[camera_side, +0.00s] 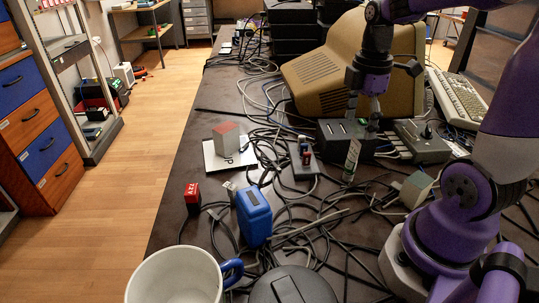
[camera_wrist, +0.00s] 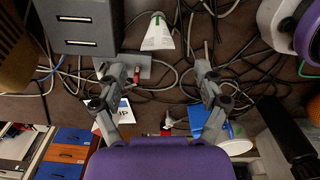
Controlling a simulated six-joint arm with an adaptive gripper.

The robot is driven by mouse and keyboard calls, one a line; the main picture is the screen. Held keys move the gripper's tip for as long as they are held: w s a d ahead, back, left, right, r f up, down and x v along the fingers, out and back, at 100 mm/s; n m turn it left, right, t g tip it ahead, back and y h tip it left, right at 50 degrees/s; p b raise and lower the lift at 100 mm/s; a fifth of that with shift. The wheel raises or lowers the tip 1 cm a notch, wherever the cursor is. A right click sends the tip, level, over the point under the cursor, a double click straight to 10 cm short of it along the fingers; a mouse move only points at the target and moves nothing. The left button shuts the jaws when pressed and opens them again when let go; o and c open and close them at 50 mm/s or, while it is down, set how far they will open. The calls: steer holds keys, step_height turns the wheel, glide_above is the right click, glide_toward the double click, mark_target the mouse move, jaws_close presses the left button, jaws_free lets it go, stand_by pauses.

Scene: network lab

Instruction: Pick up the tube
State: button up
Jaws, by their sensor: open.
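The tube (camera_side: 351,160) is white with printing and a green end. In the side view it stands roughly upright among the cables, in front of a dark slotted box. In the wrist view the tube (camera_wrist: 157,36) is beyond the fingertips, between their lines, and nothing covers it. My gripper (camera_side: 364,108) is above and slightly behind the tube in the side view. In the wrist view my gripper (camera_wrist: 158,72) has its two fingers wide apart with nothing held between them.
The dark slotted box (camera_side: 335,147) and a grey box (camera_side: 422,148) stand close by, with a beige monitor (camera_side: 330,75) behind. Loose cables cover much of the table.

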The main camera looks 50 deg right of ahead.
mark_target(355, 148)
steer(key=f, duration=0.7)
steer(key=shift+d+f, duration=0.2)
steer(key=c, duration=1.1)
